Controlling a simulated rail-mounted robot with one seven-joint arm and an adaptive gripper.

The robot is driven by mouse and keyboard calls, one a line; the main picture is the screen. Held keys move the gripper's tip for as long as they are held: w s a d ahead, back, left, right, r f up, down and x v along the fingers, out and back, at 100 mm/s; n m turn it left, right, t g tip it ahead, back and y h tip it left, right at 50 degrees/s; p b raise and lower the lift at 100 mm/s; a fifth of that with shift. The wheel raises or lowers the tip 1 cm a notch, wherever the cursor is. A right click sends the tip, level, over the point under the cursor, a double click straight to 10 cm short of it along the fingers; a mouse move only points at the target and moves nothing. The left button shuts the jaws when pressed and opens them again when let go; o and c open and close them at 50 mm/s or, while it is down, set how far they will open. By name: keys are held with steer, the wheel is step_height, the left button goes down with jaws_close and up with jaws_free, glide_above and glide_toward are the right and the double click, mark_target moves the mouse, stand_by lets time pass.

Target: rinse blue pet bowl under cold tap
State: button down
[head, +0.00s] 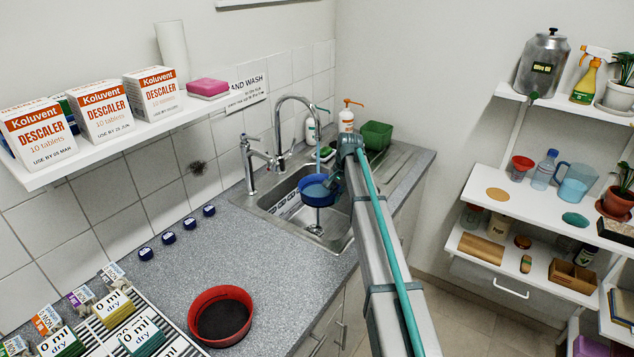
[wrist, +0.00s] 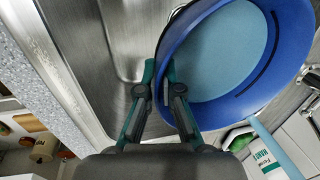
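The blue pet bowl (head: 307,197) is held over the steel sink (head: 283,203), below the spout of the tall curved tap (head: 279,112). A pale blue stream (head: 318,150) runs down from that spout to the bowl, and pale blue water shows inside the bowl. In the wrist view the bowl (wrist: 288,68) fills the upper right, tilted in the picture, with the stream (wrist: 278,150) beside it. My gripper (wrist: 165,72) is shut on the bowl's rim; it also shows in the head view (head: 338,178), partly hidden by my arm. No hot or cold marking is readable.
A shorter tap (head: 250,165) stands left of the sink. A red bowl (head: 219,290) with dark contents sits on the grey counter (head: 265,262), near several dark blue caps. Shelves are at right.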

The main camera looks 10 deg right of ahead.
steer(key=s+r+p, duration=0.2)
steer(key=s+r, duration=0.2)
steer(key=shift+s, duration=0.4)
stand_by(0.6)
